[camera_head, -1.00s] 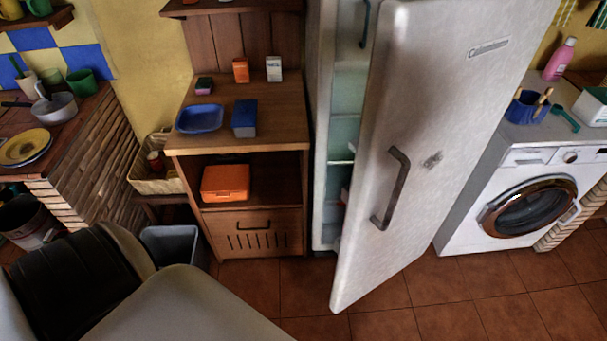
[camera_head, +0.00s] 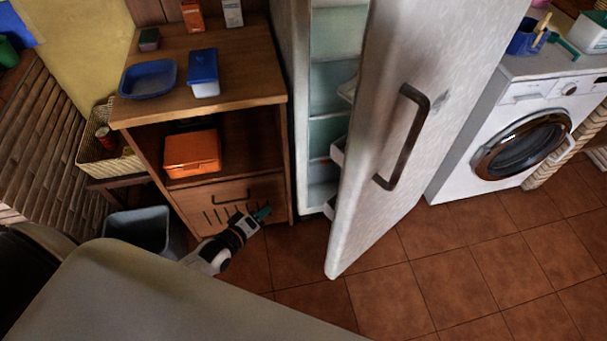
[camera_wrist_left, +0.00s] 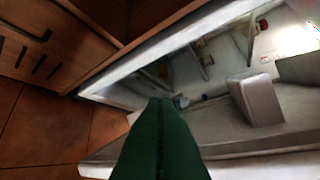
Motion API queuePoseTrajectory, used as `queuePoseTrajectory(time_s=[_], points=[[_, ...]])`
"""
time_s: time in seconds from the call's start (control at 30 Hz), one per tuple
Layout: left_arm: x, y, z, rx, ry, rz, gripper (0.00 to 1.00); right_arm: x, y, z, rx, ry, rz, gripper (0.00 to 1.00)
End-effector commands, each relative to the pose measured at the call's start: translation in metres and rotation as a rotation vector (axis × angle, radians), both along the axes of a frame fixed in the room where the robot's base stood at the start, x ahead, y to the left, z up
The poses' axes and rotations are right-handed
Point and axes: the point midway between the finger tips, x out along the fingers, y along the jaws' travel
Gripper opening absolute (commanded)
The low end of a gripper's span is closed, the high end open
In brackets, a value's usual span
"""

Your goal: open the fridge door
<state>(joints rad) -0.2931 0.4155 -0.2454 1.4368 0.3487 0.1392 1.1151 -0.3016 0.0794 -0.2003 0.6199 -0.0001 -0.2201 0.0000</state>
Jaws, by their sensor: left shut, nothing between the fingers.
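The white fridge door (camera_head: 390,150) stands partly open, its hinge side at the right and its free edge swung out toward me. Its dark handle (camera_head: 404,138) is on the outer face. The pale greenish fridge inside (camera_head: 330,85) shows through the gap at the left of the door. My left gripper (camera_head: 262,214) is low in front of the wooden cabinet drawer, left of the door's free edge and apart from the handle. Its green fingers are shut and empty. In the left wrist view the green fingers (camera_wrist_left: 160,140) point toward the gap and the door's inner shelves (camera_wrist_left: 255,100). My right gripper is out of view.
A wooden cabinet (camera_head: 215,105) stands left of the fridge, with an orange box (camera_head: 192,153) on its shelf and a drawer (camera_head: 235,205) below. A grey bin (camera_head: 140,232) is at the lower left. A washing machine (camera_head: 515,135) stands at the right. The tiled floor (camera_head: 430,285) in front is clear.

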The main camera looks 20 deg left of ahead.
Motion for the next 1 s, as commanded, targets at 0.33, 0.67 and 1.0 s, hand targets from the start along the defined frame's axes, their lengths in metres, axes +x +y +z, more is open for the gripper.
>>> queuePoseTrajectory(time_s=[0.33, 0.67, 1.0], points=[[0.039, -0.029, 0.111, -0.527, -0.24, -0.025, 0.0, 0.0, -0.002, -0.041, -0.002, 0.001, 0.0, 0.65], [0.087, -0.045, 0.116, -0.537, -0.245, -0.024, 0.0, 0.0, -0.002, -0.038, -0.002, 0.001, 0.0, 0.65], [0.125, -0.07, 0.116, -0.539, -0.237, -0.023, 0.0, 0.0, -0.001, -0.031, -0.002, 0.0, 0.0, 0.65]])
